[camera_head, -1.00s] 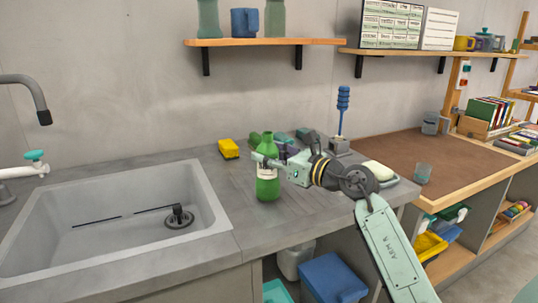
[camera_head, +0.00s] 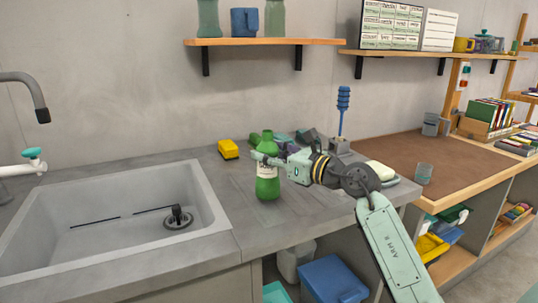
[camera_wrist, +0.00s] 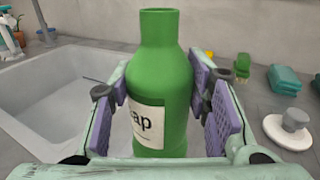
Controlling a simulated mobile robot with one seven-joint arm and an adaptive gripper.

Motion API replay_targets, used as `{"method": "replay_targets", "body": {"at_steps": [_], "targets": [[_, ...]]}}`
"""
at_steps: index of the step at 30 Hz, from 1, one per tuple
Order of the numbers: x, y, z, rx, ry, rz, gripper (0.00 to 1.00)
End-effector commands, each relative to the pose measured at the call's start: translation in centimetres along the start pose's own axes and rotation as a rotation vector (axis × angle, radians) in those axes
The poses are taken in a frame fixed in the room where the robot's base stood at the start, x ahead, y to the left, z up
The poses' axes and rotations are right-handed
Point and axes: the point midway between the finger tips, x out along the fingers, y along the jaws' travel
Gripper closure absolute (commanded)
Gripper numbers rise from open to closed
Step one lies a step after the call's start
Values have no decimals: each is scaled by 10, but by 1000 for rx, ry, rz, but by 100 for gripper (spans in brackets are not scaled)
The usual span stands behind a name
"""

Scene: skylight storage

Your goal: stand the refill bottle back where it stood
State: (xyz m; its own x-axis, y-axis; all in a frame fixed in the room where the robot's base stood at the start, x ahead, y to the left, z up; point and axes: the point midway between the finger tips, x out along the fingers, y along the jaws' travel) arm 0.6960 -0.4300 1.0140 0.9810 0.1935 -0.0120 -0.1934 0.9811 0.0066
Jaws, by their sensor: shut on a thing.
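The refill bottle (camera_head: 267,183) is green with a white label, and it is upright at the counter's front part, right of the sink. In the wrist view the bottle (camera_wrist: 165,75) stands between the two purple finger pads, and part of its label shows "ap". My gripper (camera_head: 268,162) is shut on the bottle's upper body from the right side. In the head view the bottle's base looks at or very near the counter top; I cannot tell whether it touches.
The sink (camera_head: 215,200) lies left of the bottle. A yellow sponge (camera_head: 228,149) sits behind it. Green and teal items (camera_wrist: 283,80), a white-based stopper-like thing (camera_wrist: 288,130) and a blue brush (camera_head: 342,108) stand to the right. The counter just in front is clear.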

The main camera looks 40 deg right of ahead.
Motion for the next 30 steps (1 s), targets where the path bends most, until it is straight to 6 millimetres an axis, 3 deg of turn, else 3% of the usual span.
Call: {"method": "replay_targets", "body": {"at_steps": [30], "targets": [[0, 0, -8, 0, -1, 0, 100]]}}
